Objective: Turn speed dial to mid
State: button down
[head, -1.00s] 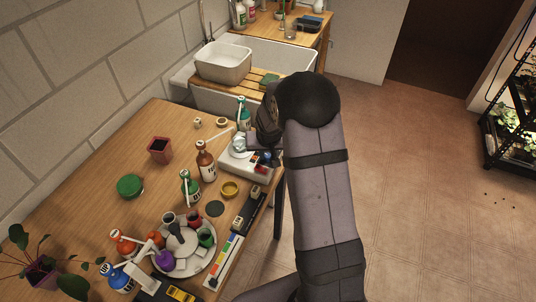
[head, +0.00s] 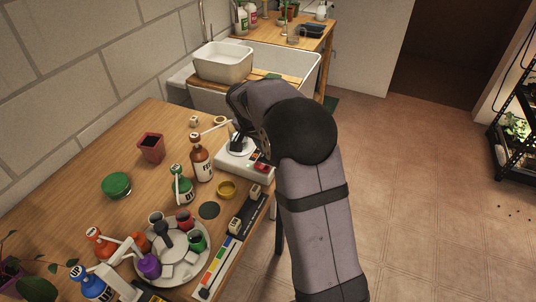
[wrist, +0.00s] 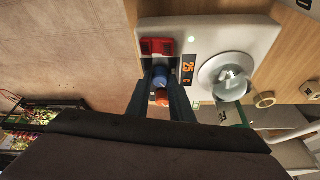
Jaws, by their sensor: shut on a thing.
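The white hotplate device (wrist: 215,32) has a red switch (wrist: 158,46), a lit display reading about 25 C (wrist: 187,69) and a round plate (wrist: 214,70). A blue dial (wrist: 160,76) is on its front edge, with an orange knob-like part (wrist: 161,98) close by. My gripper (wrist: 163,73) is shut on the blue dial, one finger on each side. The dial's pointer and markings cannot be read. In the head view the device (head: 229,164) stands at the table's right edge; my arm hides the fingertips and the dial.
A round tray (head: 146,270) holds several coloured pots. The sink (head: 289,62) lies behind. Open floor is on the right.

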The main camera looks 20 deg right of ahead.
jog(key=shift+m, duration=0.3)
jog(key=c, duration=1.6)
grip_release()
jog(key=shift+o, duration=0.2)
jog(key=shift+r, duration=0.15)
jog(key=b+v, duration=0.1)
jog(key=v, duration=0.6)
jog(key=shift+a, duration=0.1)
jog(key=s+a+f+n+g+y+p, duration=0.1)
jog(key=s+n, duration=0.3)
jog(key=s, duration=0.5)
jog(key=s+a+f+n+y+p, duration=0.1)
jog(key=s+a+f+n+p, duration=0.1)
jog(key=s, duration=0.7)
jog(key=s+a+f+n+g+y+p, duration=0.1)
jog(key=s+a+f+n+p, duration=0.1)
jog(key=s+n, duration=0.4)
jog(key=s+a+p, duration=0.1)
jog(key=s, duration=0.2)
jog(key=shift+s+a+f+g+y+p, duration=0.2)
jog(key=shift+a+f+g+y+p, duration=0.1)
jog(key=shift+f+y+p, duration=0.1)
